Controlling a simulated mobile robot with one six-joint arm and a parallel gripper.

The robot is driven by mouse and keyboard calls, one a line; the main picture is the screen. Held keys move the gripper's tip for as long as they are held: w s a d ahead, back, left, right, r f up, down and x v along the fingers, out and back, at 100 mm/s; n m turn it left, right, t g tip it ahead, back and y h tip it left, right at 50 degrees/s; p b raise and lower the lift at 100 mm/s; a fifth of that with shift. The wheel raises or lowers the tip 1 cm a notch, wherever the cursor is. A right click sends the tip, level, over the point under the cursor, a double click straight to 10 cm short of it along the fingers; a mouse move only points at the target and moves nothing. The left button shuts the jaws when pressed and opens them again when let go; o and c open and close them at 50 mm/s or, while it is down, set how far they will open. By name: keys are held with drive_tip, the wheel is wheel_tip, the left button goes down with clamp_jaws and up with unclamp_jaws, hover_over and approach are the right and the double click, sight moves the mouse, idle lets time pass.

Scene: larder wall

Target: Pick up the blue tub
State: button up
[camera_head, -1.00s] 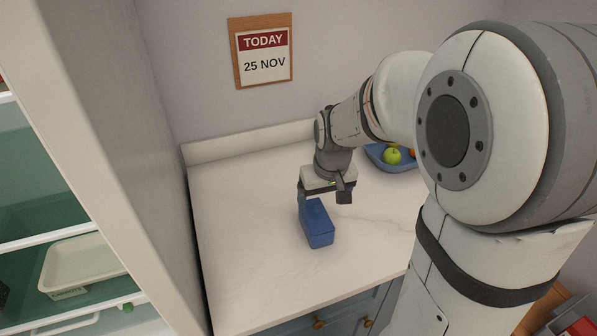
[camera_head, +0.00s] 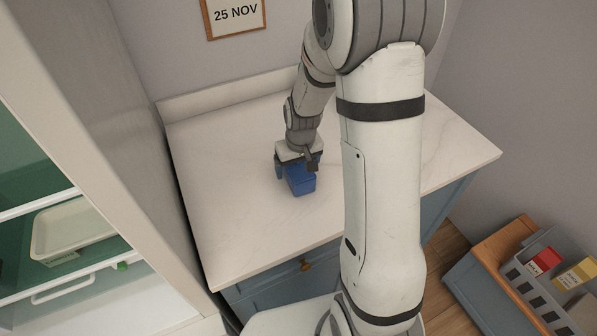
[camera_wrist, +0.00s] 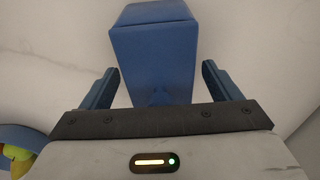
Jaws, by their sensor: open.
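The blue tub (camera_head: 301,182) stands on the pale marble counter in the head view, partly hidden behind my gripper. My gripper (camera_head: 297,170) is right over its back part, pointing down. In the wrist view the blue tub (camera_wrist: 153,55) lies between the two fingers of my gripper (camera_wrist: 160,84). The fingers are spread, one on each side, with a gap to the tub on both sides. The tub reaches out past the fingertips at the top of the picture.
A blue bowl (camera_wrist: 18,140) with fruit shows at the wrist view's lower left. An open fridge with a cream tray (camera_head: 72,228) stands at left. A grey crate (camera_head: 530,290) with cartons is at lower right.

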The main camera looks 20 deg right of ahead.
drive_tip(key=shift+c, duration=0.3)
drive_tip(key=c, duration=1.3)
drive_tip(key=shift+o, duration=0.2)
wheel_tip(320, 180, up, 10)
drive_tip(key=shift+r+b, duration=0.1)
drive_tip(key=shift+b, duration=0.6)
